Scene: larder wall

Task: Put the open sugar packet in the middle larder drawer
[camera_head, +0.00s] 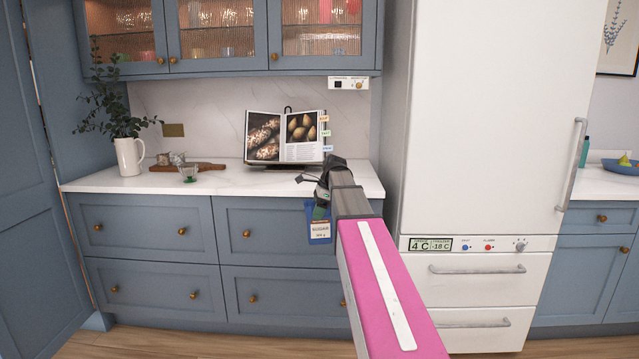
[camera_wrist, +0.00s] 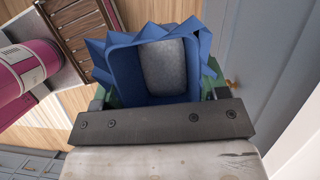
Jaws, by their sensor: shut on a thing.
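My gripper (camera_head: 322,194) is shut on the open sugar packet (camera_head: 320,232), a blue packet with a white sugar label. It is held up in front of the drawers below the counter. The packet hangs roughly upright in the head view. In the wrist view the packet (camera_wrist: 108,68) has a jagged open top, with pale grey-white contents inside; green finger parts show at both sides. A tall blue cupboard front (camera_head: 25,190) stands at the far left. I cannot tell which front, if any, is the middle larder drawer.
Blue drawers (camera_head: 145,228) below the counter look shut. The marble counter (camera_head: 225,182) holds a white jug (camera_head: 130,157), a wooden board (camera_head: 205,166), a small glass (camera_head: 189,172) and an open cookbook (camera_head: 300,152). A white fridge (camera_head: 485,120) stands right. Floor shows at the lower left.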

